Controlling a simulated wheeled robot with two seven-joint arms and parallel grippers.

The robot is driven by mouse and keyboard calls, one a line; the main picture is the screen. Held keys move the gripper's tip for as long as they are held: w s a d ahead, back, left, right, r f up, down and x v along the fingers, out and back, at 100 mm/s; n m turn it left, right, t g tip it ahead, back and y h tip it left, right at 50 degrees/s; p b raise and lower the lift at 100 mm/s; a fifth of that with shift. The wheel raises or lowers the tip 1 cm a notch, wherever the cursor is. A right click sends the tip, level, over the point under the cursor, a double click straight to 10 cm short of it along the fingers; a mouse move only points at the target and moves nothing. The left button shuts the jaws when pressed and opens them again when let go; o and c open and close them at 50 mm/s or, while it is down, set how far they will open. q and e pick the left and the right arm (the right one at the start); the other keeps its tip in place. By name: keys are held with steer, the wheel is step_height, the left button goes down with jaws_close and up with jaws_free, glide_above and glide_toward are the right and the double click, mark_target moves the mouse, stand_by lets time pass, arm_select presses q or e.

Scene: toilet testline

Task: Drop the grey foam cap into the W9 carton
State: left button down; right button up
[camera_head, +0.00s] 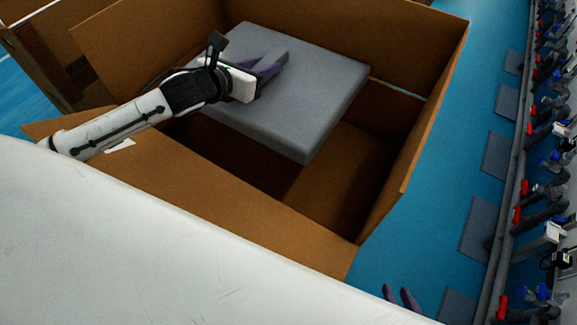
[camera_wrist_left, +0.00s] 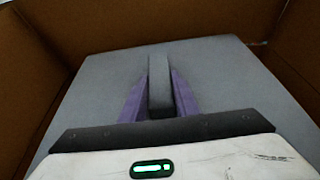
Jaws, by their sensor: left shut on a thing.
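The grey foam cap (camera_head: 318,92) is a thick flat square slab, tilted over the open top of the brown carton (camera_head: 260,232). My left gripper (camera_head: 274,64) is shut on it from above. In the left wrist view, the purple fingers (camera_wrist_left: 158,98) grip an upright grey ridge on the cap (camera_wrist_left: 90,88). The cap's right and near sides are clear of the carton walls; its far left part is hidden by my arm. I cannot read any W9 marking. My right gripper (camera_head: 399,296) shows only its fingertips at the bottom edge, with a gap between them.
The carton's flaps stand open and its inside is dark below the cap. Another brown carton (camera_head: 45,60) stands at the upper left. A rail with red and blue fittings (camera_head: 535,150) runs along the right. Blue floor (camera_head: 445,170) lies between the carton and rail.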

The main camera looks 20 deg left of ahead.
arm_select(q)
steer(key=c, duration=1.3)
jaws_free()
steer(key=v, duration=0.8)
steer(key=shift+s+a, duration=0.1)
steer(key=shift+s, duration=0.25)
steer(key=shift+v, duration=0.8)
steer(key=shift+r, duration=0.1)
